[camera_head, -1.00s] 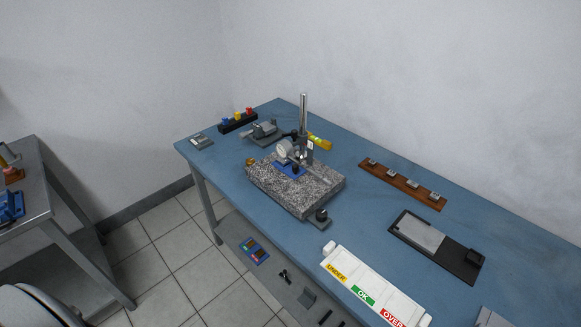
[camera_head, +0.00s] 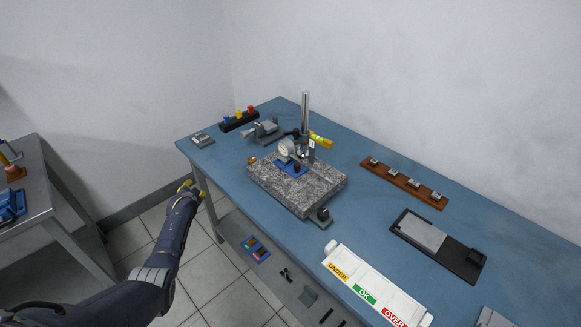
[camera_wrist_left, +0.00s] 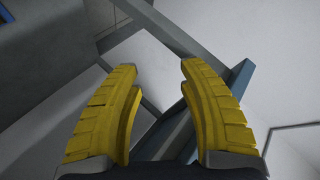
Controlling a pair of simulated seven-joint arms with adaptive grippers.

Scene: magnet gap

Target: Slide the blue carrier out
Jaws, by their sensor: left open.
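The blue carrier (camera_head: 291,169) is a small flat blue piece on the speckled granite block (camera_head: 318,190), below the round dial gauge (camera_head: 286,150) and its upright post. My left gripper (camera_head: 190,187) is in front of the bench's left end, off the tabletop and well apart from the carrier. In the left wrist view its yellow fingers (camera_wrist_left: 160,95) are spread with nothing between them. My right gripper is not in view.
A grey vise (camera_head: 265,132) and a black rack with coloured pieces (camera_head: 239,120) stand behind left. A wooden strip with several metal blocks (camera_head: 404,184) and a white UNDER/OK/OVER tray (camera_head: 375,287) lie to the right. A second grey table (camera_head: 50,200) stands at far left.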

